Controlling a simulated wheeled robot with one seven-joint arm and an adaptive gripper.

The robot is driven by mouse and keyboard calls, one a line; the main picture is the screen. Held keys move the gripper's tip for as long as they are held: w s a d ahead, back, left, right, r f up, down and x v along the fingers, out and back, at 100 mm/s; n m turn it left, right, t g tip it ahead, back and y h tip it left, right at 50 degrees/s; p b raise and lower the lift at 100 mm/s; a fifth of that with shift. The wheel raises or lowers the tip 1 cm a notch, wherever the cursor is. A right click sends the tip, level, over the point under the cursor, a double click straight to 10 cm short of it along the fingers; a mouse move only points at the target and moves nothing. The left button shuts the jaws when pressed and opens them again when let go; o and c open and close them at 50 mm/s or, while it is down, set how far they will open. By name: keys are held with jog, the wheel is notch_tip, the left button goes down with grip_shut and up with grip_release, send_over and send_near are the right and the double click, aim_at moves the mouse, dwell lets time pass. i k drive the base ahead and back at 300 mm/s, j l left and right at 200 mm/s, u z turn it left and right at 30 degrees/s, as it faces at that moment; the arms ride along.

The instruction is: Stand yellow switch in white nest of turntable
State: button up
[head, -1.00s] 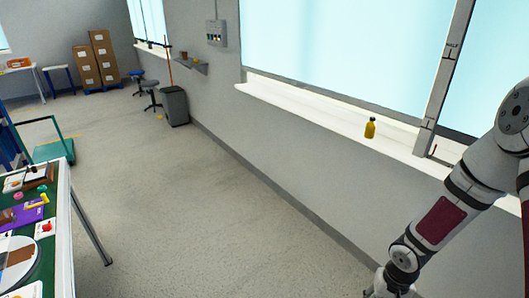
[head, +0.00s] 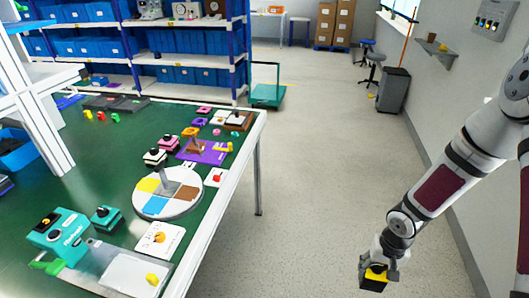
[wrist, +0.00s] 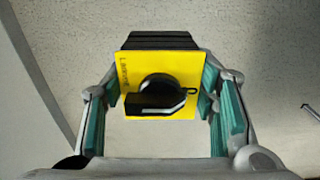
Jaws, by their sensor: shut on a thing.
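My gripper (head: 376,268) is shut on the yellow switch (wrist: 160,65), which has a yellow face, a black knob and a dark ribbed body. The switch hangs from the gripper over bare floor, right of the table, and its yellow face also shows in the head view (head: 376,275). In the wrist view both finger pads press on its sides, and the knob faces the camera. The turntable (head: 148,205) stands on the green table, with white, yellow, blue and brown sectors and a grey post in the middle. Whether its white sector has a recess cannot be told.
The green table (head: 115,165) carries several small switches and boxes, including a teal box (head: 60,237), a purple plate (head: 212,153) and a white tray (head: 125,275) at the front. The floor between table and my arm is clear.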

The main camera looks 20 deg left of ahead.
aim_at(177, 175)
jog(key=i+l+u, duration=0.25)
jog(key=u, duration=0.2)
jog(key=i+l+u, duration=0.2)
jog(key=u, duration=0.25)
jog(key=i+l+u, duration=0.1)
jog(key=l+u, duration=0.3)
jog(key=i+l+u, duration=0.1)
jog(key=l+u, duration=0.35)
